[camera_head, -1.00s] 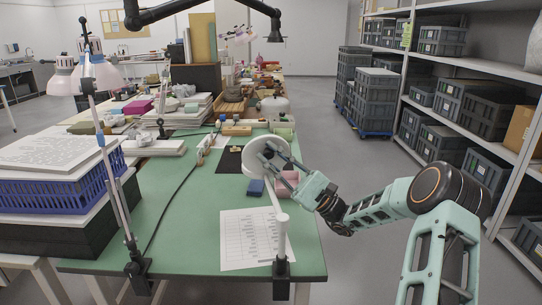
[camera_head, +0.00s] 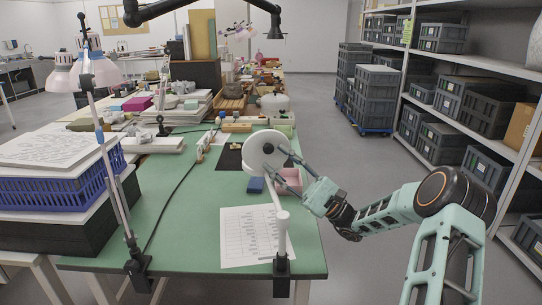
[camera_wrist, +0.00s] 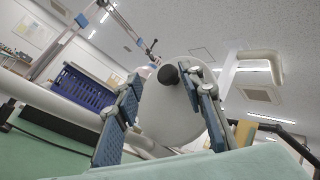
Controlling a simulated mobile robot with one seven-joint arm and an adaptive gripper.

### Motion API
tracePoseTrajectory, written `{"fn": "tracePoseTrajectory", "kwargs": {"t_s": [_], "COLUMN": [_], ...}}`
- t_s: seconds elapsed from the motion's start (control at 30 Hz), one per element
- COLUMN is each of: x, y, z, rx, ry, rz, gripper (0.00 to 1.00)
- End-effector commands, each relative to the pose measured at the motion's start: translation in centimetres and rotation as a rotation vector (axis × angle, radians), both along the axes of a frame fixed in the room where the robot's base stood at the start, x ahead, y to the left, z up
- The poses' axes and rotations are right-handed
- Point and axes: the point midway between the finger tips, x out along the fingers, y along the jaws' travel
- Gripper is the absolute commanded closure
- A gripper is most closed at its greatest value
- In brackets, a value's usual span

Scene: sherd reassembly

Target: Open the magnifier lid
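The magnifier (camera_head: 282,222) is a white lamp on a stand clamped to the table's front edge. Its round white lid (camera_head: 256,146) appears tilted up, with a dark knob (camera_head: 268,148) on its face. In the wrist view the lid (camera_wrist: 165,115) is a pale disc ahead of my gripper, and the black knob (camera_wrist: 168,74) is near its upper edge. My gripper (camera_head: 281,160) is at the lid's right side. Its fingers (camera_wrist: 163,80) are spread apart, with the right fingertip close to the knob; I cannot tell whether they touch.
The green table (camera_head: 180,225) holds a printed sheet (camera_head: 245,238), a small blue box (camera_head: 256,186) and a pink tray (camera_head: 291,186) close under the magnifier. A blue crate (camera_head: 55,190) stands at left. Shelves with grey bins (camera_head: 490,110) line the right. The table's left-middle is mostly clear.

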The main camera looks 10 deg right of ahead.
Motion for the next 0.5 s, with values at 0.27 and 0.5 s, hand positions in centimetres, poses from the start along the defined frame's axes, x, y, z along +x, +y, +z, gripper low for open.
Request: {"fn": "tracePoseTrajectory", "kwargs": {"t_s": [0.27, 0.5], "x": [-2.0, -3.0], "y": [-4.2, -6.0], "z": [-3.8, -5.4], "rx": [0.001, 0.0], "ry": [0.003, 0.004], "rz": [-0.002, 0.001], "gripper": [0.63, 0.63]}}
